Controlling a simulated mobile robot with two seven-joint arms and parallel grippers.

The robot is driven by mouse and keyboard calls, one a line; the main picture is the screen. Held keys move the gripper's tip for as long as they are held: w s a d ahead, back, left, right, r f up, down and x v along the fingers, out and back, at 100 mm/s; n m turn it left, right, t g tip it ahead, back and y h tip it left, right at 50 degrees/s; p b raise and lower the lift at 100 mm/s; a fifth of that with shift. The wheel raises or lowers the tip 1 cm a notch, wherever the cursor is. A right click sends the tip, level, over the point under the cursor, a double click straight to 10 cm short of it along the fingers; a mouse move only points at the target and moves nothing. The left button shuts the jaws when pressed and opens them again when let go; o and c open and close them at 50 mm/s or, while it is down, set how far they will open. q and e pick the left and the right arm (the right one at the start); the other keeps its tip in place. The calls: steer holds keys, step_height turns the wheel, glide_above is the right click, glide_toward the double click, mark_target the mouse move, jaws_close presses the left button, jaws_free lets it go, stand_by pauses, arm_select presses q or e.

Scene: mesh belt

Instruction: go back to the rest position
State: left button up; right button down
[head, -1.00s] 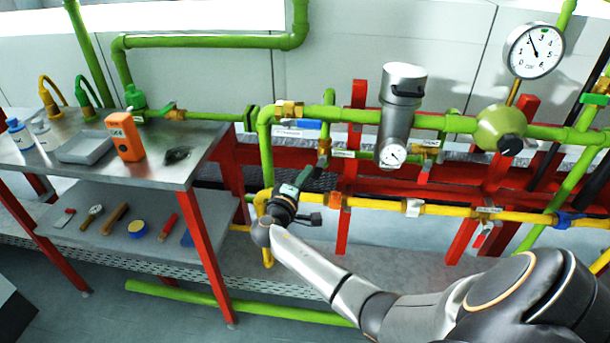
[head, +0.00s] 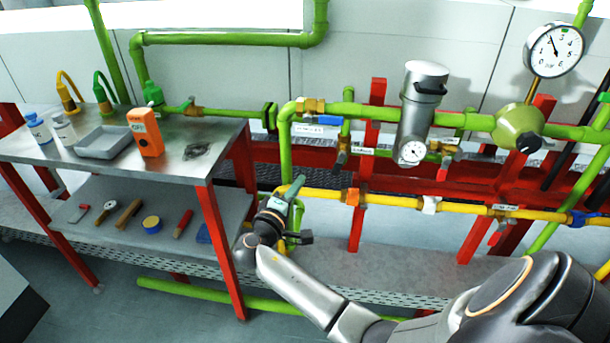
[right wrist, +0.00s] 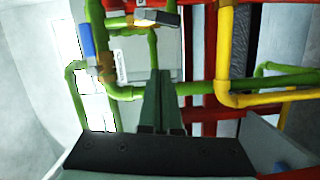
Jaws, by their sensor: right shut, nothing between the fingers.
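My right gripper (head: 296,188) is in the middle of the head view, in front of the yellow pipe (head: 330,195) and just right of the metal table (head: 75,148). Its fingers are together, point upward and hold nothing. In the right wrist view the shut green-grey fingers (right wrist: 160,100) show in front of green pipes (right wrist: 124,93), with the yellow pipe to their right. I cannot tell from the views whether the fingers touch a pipe. My left gripper is not in view.
An orange device (head: 145,134), a grey tray (head: 103,141) and small bottles stand on the table; tools lie on its lower shelf (head: 110,222). Red posts (head: 470,233), a metal cylinder (head: 416,110) and a gauge (head: 553,50) stand on the right. Floor shows at lower left.

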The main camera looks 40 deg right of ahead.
steer(key=shift+s+a, duration=0.3)
steer(key=shift+a, duration=0.25)
